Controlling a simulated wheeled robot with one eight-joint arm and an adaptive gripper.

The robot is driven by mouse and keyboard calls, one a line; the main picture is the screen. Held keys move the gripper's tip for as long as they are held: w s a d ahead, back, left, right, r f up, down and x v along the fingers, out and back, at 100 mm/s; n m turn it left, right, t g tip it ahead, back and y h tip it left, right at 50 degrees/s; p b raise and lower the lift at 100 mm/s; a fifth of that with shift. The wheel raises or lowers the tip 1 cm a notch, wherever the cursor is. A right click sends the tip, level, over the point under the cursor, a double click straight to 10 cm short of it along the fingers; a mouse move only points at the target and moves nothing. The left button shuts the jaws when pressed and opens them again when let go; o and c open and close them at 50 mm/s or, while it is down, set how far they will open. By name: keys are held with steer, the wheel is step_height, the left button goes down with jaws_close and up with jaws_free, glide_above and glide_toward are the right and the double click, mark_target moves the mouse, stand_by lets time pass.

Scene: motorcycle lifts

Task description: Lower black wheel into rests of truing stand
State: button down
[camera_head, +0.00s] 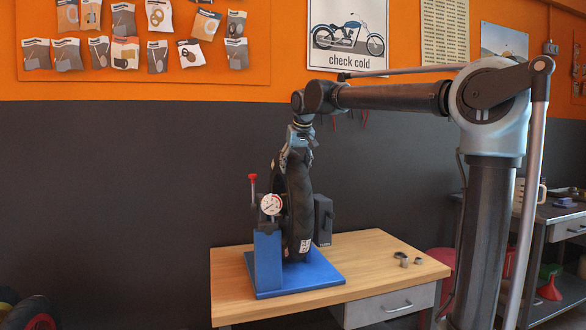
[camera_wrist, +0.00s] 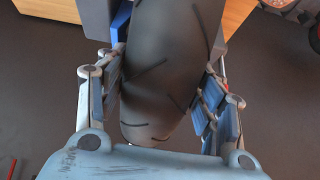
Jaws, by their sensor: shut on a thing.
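The black wheel (camera_head: 299,205) stands upright over the blue truing stand (camera_head: 268,262) on the wooden bench. Its tyre tread (camera_wrist: 165,75) fills the middle of the wrist view. My gripper (camera_head: 299,150) comes from above and is shut on the top of the tyre, with a finger on each side in the wrist view (camera_wrist: 165,100). The stand has a blue base plate, a front post with a round dial gauge (camera_head: 271,204) and a red-tipped lever. The wheel's axle and the rests are hidden, so I cannot tell whether they touch.
The wooden bench (camera_head: 385,255) has clear room on the right, with small metal rings (camera_head: 402,259) on it. A dark grey block (camera_head: 323,220) stands just right of the wheel. A second metal bench (camera_head: 560,212) with a mug and small items is at the far right.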

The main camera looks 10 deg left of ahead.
steer(key=shift+c, duration=2.2)
jaws_free()
steer(key=shift+o, duration=0.4)
